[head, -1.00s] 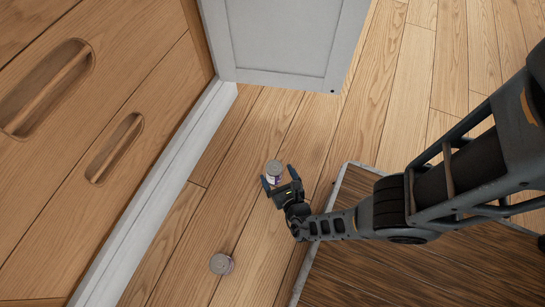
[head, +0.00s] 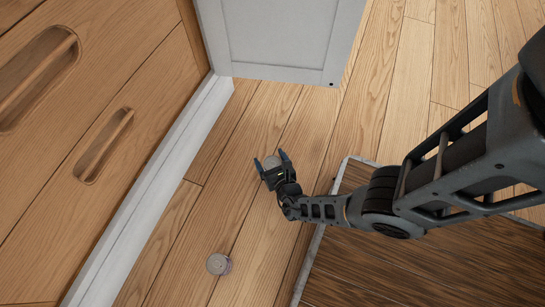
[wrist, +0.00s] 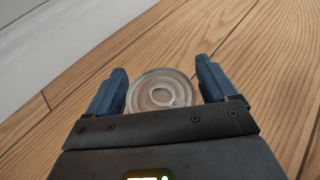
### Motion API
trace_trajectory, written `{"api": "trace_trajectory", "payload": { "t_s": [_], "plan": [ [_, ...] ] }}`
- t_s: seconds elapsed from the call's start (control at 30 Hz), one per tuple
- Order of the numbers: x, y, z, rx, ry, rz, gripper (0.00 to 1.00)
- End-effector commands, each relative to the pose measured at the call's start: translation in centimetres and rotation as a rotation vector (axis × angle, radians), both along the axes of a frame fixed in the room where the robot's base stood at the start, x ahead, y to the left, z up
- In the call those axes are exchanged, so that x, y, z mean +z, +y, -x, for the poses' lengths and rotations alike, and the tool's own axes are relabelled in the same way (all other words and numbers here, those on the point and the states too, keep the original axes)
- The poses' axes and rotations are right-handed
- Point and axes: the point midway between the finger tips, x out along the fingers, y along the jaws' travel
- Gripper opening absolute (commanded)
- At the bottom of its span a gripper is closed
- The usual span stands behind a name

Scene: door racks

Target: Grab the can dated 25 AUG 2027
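A can (wrist: 160,90) stands between the two blue fingers of my gripper (wrist: 161,92) in the wrist view, with a small gap on each side. Only its round, pale top shows there. In the head view this can (head: 272,161) is partly hidden behind my gripper (head: 271,161), which is open around it. A second can (head: 219,264) stands on the wood floor nearer the bottom of the head view, apart from my gripper. No date can be read on either can.
A wooden drawer front (head: 100,110) with slot handles and a white base strip (head: 150,190) run along the left. An open white door (head: 285,35) stands at the top. Floor between the cans is clear.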

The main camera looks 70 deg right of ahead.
Motion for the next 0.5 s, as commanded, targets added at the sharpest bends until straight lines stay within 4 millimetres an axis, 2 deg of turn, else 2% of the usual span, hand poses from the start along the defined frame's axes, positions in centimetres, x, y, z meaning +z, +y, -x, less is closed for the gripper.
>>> {"api": "trace_trajectory", "payload": {
  "t_s": [0.07, 0.5],
  "plan": [
    [-0.01, 0.01, 0.01, 0.0, 0.0, 0.0, 0.77],
    [-0.02, 0.02, 0.03, 0.0, 0.0, 0.0, 0.35]
  ]
}}
